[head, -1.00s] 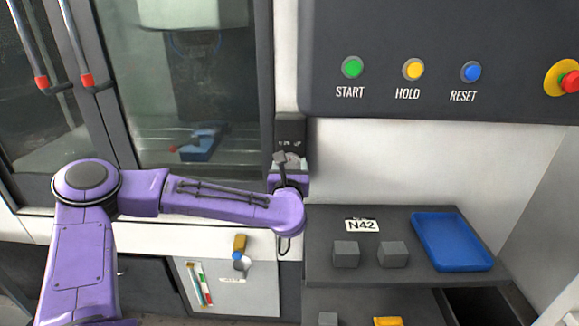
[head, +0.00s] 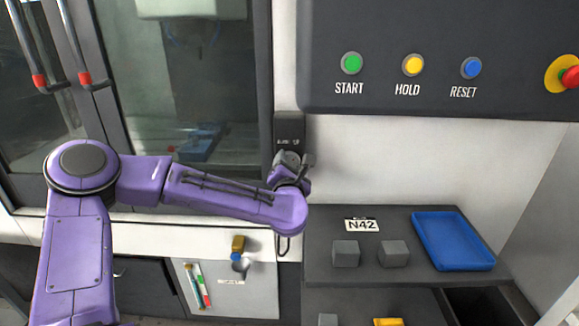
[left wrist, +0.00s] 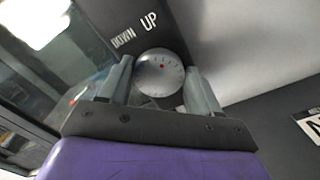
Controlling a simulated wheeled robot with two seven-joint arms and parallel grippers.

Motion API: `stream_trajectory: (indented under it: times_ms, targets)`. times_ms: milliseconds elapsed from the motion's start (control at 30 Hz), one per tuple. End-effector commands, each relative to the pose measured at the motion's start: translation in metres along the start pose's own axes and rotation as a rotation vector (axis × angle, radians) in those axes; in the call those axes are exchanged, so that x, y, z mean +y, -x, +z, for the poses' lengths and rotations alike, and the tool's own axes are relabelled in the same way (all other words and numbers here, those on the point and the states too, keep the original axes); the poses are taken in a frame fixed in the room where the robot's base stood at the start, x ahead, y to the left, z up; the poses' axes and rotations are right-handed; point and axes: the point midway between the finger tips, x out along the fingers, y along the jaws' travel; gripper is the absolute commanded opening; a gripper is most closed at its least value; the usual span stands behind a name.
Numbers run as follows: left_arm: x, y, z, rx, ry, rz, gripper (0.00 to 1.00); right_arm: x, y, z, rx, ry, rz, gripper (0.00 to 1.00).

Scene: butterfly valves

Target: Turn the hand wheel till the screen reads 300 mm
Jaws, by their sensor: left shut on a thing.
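The hand wheel (left wrist: 160,70) is a round silver knob with a red dot and small marks on its face, in the middle of the left wrist view. It sits on a dark housing lettered DOWN and UP; the housing (head: 289,128) also shows in the head view. My left gripper (left wrist: 158,80) has one finger on each side of the wheel and is shut on it. In the head view my left gripper (head: 289,168) is at the housing and mostly hides the wheel. My right gripper is not in view. No screen reading is visible.
A dark panel with START, HOLD and RESET buttons (head: 471,68) and a red stop button (head: 571,78) overhangs at upper right. A shelf (head: 400,275) below holds grey blocks (head: 346,253) and a blue tray (head: 453,241). A machine door with a window (head: 150,100) is at left.

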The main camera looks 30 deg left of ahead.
Motion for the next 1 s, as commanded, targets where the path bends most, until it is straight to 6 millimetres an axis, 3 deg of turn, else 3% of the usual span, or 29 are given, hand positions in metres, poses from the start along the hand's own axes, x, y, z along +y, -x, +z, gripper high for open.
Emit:
stream_trajectory:
  times_ms: [500, 1000]
  targets:
    - [-0.0010, -0.0006, -0.0005, 0.002, -0.381, 0.003, 0.32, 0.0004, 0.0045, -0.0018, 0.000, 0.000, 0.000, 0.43]
    - [-0.0014, -0.0008, -0.0013, 0.004, -0.481, 0.003, 0.32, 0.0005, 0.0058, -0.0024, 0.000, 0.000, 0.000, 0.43]
